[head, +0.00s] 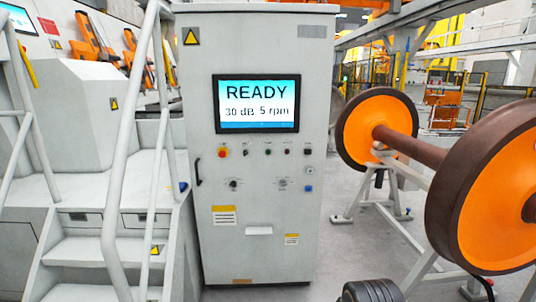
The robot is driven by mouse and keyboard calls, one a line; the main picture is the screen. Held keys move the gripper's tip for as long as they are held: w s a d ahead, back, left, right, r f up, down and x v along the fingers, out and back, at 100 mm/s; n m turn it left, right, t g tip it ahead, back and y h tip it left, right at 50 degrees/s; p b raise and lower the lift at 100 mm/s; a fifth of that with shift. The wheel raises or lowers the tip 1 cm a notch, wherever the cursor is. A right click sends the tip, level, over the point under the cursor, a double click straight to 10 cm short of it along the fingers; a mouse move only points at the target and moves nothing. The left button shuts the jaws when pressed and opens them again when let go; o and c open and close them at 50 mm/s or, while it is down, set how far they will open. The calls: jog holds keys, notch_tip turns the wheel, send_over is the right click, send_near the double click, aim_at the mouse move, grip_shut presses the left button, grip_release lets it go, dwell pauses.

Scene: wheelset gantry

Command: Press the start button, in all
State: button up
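A grey control cabinet (255,265) stands upright in the middle of the head view. Its screen (257,104) reads "READY", "30 dB" and "5 rpm". Below the screen is a row of small controls, with a red emergency stop on a yellow base (222,152) at the left. A small greenish button (267,152) sits near the middle of the row, with a small red one (287,152) to its right. Labels are too small to read, so I cannot tell for certain which is the start button.
White steps with a handrail (118,170) stand close on the left. A wheelset with orange wheels (372,145) rests on a stand at the right. A dark ribbed object (371,291) shows at the bottom edge. Grey floor is visible between cabinet and wheelset.

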grip_shut()
dwell(1.4)
